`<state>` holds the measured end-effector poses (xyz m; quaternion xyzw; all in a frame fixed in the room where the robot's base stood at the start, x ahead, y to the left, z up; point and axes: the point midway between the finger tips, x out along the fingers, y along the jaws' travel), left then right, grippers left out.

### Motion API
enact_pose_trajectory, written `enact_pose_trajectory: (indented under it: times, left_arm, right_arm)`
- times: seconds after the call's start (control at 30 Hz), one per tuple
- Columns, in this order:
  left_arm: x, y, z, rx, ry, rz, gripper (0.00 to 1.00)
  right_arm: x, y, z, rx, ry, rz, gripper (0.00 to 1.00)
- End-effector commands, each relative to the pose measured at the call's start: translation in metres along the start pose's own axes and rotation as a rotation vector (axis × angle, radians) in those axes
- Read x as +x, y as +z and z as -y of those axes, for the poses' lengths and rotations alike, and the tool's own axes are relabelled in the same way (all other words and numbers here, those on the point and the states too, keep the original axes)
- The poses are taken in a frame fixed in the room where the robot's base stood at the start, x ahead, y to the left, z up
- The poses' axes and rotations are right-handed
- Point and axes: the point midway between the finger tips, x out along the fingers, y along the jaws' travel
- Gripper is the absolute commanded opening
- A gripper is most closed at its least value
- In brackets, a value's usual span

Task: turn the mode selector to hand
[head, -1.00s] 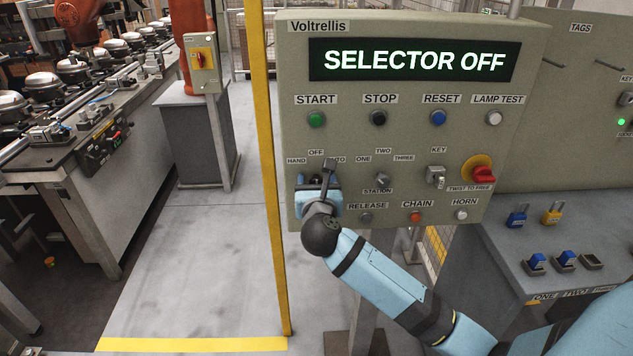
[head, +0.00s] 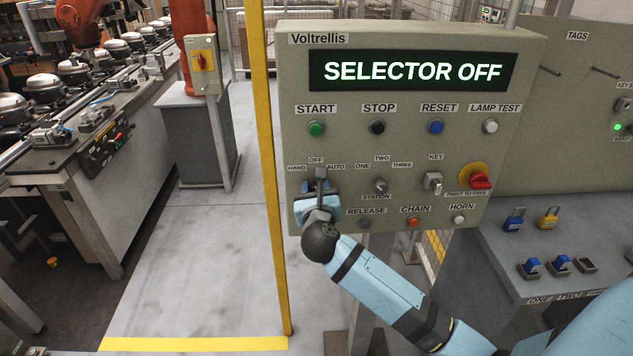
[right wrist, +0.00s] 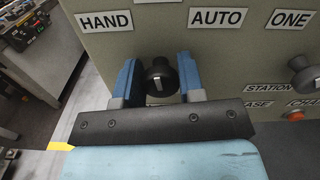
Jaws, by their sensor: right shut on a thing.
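The mode selector (right wrist: 160,79) is a black round knob with a white pointer mark, on the grey control panel (head: 460,145) under the labels HAND, OFF and AUTO. In the right wrist view it sits between the two blue fingers of my right gripper (right wrist: 160,82), and its mark points roughly upward. My right gripper (head: 319,187) is shut on the knob and hides most of it in the head view. The panel display (head: 412,71) reads SELECTOR OFF. My left gripper is not in view.
The station selector (head: 381,186) is right of my gripper, with the key switch (head: 433,182) and red twist-to-free knob (head: 480,180) beyond. Push buttons lie above and below. A yellow post (head: 266,150) stands close left of the panel. A bench with padlocks (head: 514,220) is at right.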

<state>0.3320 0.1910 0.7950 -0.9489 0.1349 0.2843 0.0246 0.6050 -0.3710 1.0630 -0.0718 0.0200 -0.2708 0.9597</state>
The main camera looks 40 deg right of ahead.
Motion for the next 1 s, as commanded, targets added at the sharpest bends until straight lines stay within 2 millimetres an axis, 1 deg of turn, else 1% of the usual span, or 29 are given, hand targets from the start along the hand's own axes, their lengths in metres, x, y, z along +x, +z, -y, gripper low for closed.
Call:
enact_pose_trajectory:
  times: [0.03,0.17,0.4,0.6,0.8,1.0]
  left_arm:
    - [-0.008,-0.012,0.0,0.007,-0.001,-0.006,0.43]
    - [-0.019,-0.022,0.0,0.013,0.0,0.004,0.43]
    - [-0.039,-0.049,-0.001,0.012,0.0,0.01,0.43]
    - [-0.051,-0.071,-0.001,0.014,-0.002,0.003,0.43]
    - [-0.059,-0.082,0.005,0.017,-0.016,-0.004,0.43]
    - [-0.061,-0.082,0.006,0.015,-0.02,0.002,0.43]
  right_arm:
    - [0.0,0.006,0.001,-0.036,0.0,-0.005,0.12]
    - [-0.001,0.007,0.001,-0.146,0.001,-0.006,0.12]
    - [-0.001,0.006,0.0,-0.349,0.002,-0.005,0.12]
    - [-0.001,0.004,-0.001,-0.486,0.001,-0.004,0.12]
    - [-0.001,0.002,-0.002,-0.58,0.002,-0.002,0.12]
    - [-0.001,0.0,-0.002,-0.627,0.001,-0.002,0.12]
